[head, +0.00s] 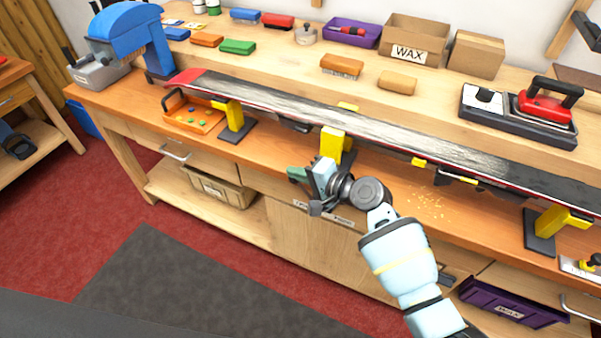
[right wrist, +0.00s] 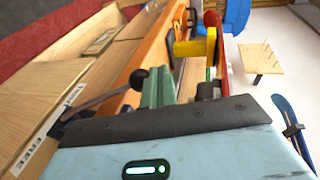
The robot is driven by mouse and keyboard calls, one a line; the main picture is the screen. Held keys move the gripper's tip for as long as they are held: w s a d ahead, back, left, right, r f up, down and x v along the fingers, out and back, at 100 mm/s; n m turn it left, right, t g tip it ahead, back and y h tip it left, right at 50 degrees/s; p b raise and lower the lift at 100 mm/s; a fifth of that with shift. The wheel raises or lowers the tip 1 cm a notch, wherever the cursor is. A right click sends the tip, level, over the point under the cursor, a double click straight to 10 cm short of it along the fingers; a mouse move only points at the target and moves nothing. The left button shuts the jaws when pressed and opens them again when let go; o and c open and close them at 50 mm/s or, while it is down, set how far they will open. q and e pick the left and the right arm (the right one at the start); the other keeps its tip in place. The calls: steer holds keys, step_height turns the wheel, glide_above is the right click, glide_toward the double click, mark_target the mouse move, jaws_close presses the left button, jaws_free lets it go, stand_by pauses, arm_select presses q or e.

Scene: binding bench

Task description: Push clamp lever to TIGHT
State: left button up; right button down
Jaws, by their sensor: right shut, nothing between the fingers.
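The clamp lever (right wrist: 98,101) is a grey bar with a black ball knob (right wrist: 138,78), seen in the right wrist view. My left gripper is not in view.
A long ski (head: 380,135) lies along the bench on yellow supports (head: 331,142), just behind the gripper. An orange tray (head: 190,118) sits to the left, and a red iron (head: 545,105) stands back right. Open floor (head: 170,280) lies in front of the bench.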

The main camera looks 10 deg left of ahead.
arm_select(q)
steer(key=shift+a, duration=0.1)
arm_select(e)
steer(key=shift+w+a+f, duration=0.15)
steer(key=shift+a+f, duration=0.05)
steer(key=shift+a, duration=0.25)
steer(key=shift+r, duration=0.1)
